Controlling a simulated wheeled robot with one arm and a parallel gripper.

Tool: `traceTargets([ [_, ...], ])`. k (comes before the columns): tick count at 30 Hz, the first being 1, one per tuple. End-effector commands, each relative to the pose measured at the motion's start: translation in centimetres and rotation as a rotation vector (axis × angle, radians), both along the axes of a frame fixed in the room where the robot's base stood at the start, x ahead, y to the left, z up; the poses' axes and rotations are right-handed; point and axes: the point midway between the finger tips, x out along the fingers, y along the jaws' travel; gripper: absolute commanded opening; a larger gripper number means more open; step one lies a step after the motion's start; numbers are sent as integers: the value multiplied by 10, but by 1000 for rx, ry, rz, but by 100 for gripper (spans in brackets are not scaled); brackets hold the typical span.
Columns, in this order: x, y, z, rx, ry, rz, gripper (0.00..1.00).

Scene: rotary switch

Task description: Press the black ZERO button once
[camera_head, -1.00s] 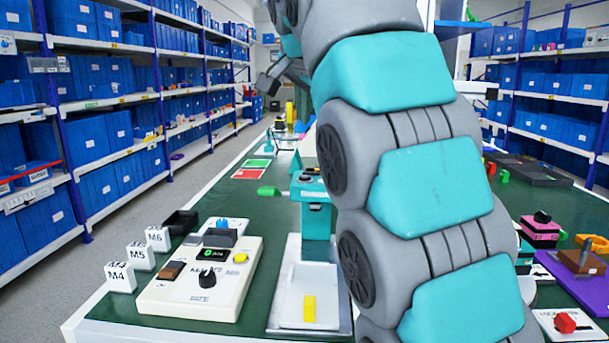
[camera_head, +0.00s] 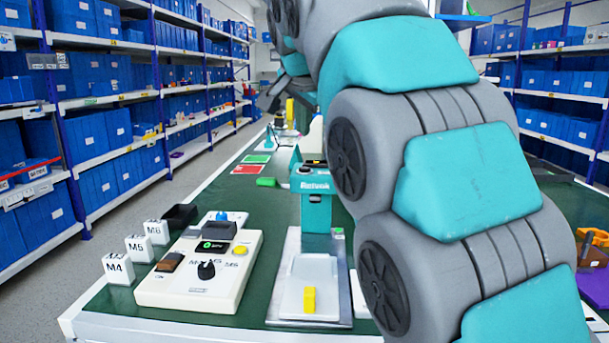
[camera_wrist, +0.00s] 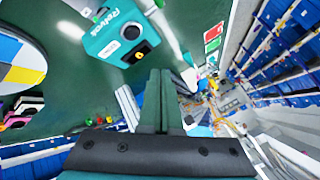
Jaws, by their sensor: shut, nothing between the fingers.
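A cream control box (camera_head: 165,287) stands at the table's front left. It carries a black rotary knob (camera_head: 206,270), a dark display (camera_head: 213,247) with green characters, a brown switch (camera_head: 169,262) and a yellow button (camera_head: 239,250). A teal unit (camera_head: 316,205) stands to its right; in the wrist view its face (camera_wrist: 105,45) shows a round black button (camera_wrist: 131,32) and a dark square part (camera_wrist: 143,48). I cannot read ZERO anywhere. My gripper (camera_wrist: 158,85) is shut and empty, apart from the teal unit in the wrist view.
A metal plate with a pale tray (camera_head: 290,298) and a yellow block (camera_head: 309,299) lies before the teal unit. White blocks marked M4 (camera_head: 118,268), M5 and M6 stand at the left edge. My arm covers the table's right side. Blue-bin shelves (camera_head: 95,130) line the aisle.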

Motion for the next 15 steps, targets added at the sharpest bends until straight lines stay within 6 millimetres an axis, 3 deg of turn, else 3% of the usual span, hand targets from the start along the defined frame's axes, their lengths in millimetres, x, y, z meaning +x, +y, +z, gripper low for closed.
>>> traceTargets([
  [1,0,0,-14,-1,2,-1,0],
  [6,1,-1,-34,-1,1,-1,0],
  [15,0,0,-48,1,-1,1,0],
])
